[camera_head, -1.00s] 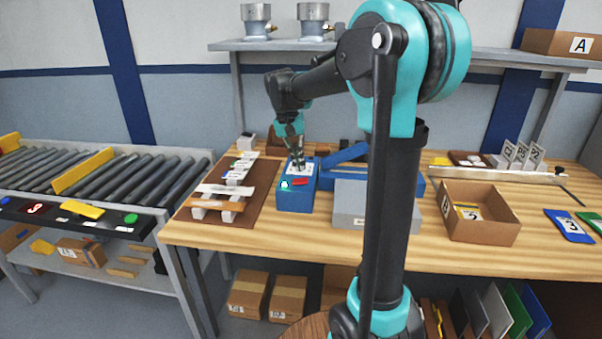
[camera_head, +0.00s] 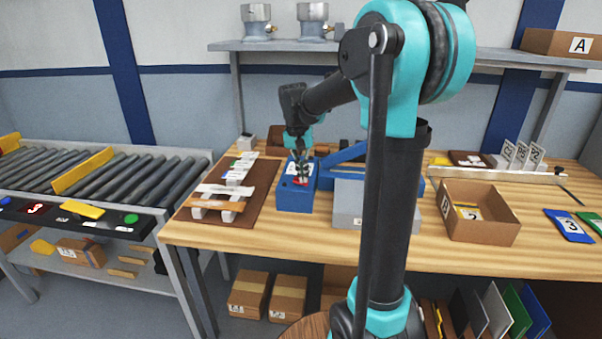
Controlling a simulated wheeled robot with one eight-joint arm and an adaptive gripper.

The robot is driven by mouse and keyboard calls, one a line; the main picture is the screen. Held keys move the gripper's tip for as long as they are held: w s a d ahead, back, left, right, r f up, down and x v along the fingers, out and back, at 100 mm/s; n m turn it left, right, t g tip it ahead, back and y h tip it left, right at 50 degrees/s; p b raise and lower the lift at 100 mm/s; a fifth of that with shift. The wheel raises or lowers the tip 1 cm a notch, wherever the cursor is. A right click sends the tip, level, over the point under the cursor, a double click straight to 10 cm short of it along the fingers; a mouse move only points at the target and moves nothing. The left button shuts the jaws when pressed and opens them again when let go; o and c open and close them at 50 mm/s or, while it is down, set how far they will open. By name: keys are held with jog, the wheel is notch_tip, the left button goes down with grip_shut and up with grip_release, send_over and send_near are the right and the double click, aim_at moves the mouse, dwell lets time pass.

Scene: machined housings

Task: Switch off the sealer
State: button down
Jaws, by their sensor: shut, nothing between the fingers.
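The sealer is a blue box (camera_head: 295,200) with a blue arm (camera_head: 345,153) and a grey block (camera_head: 350,216) to its right, on the wooden bench. A red switch (camera_head: 301,181) shows on the blue box's top, partly hidden by my gripper. My gripper (camera_head: 302,179) is shut and empty, pointing down at the red switch. I cannot tell whether it touches the switch. A white label on the box top is partly covered by my gripper.
A brown board (camera_head: 262,186) with white pieces lies left of the sealer. A cardboard box (camera_head: 482,226) stands to the right, beyond my arm. A roller conveyor (camera_head: 110,185) is at the left. A shelf (camera_head: 400,55) runs above the bench.

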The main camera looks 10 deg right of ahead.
jog(key=shift+a, duration=0.2)
jog(key=shift+w+a, duration=0.25)
jog(key=shift+a, duration=0.45)
jog(key=shift+r, duration=0.1)
jog(key=shift+w+r, duration=0.1)
jog(key=shift+r, duration=0.2)
notch_tip(320, 180, up, 13)
jog(key=a, duration=0.2)
jog(key=shift+w, duration=0.25)
